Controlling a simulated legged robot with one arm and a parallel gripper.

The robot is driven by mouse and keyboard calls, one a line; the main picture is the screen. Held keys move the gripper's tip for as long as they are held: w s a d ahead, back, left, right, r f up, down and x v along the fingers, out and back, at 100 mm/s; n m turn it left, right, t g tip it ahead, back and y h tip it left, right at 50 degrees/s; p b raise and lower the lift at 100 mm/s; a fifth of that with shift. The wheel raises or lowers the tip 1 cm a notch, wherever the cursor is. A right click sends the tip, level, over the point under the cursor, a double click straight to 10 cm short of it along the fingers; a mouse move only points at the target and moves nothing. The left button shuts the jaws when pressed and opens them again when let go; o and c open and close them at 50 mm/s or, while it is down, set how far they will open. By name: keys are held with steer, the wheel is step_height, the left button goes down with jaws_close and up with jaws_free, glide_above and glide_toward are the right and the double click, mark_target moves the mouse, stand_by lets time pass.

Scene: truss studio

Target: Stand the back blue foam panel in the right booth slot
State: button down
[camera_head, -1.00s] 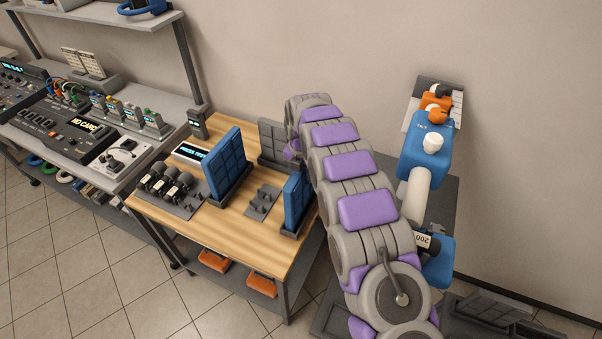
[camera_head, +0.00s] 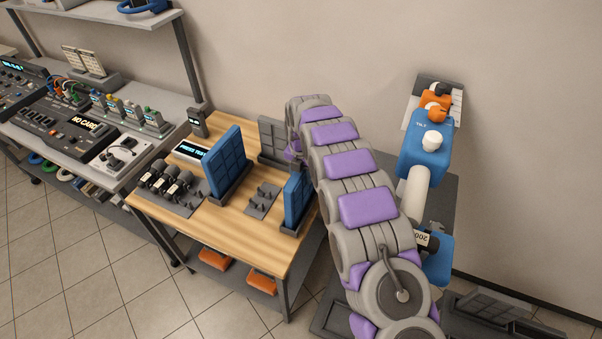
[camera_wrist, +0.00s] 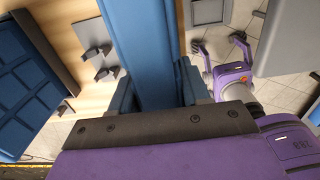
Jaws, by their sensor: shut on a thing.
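A blue foam panel (camera_head: 298,199) stands upright at the table's right edge, its lower edge at a dark slot base (camera_head: 292,231). I cannot tell how deep it sits. In the wrist view the same panel (camera_wrist: 146,45) shows edge-on between the fingers of my gripper (camera_wrist: 158,92), which is shut on it. My arm hides most of the gripper in the head view. A second blue panel (camera_head: 227,162) stands upright in a dark base to the left; it also shows in the wrist view (camera_wrist: 28,75).
A grey panel (camera_head: 272,141) stands at the back of the table. A grey plate with small pegs (camera_head: 263,199) lies between the blue panels. A microphone-like rack (camera_head: 170,188) and small display box (camera_head: 192,150) fill the left. The front wooden tabletop (camera_head: 240,240) is clear.

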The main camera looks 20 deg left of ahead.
steer(key=c, duration=0.8)
jaws_free()
steer(key=shift+r+p, duration=2.1)
steer(key=shift+r, duration=3.4)
steer(key=shift+r, duration=0.1)
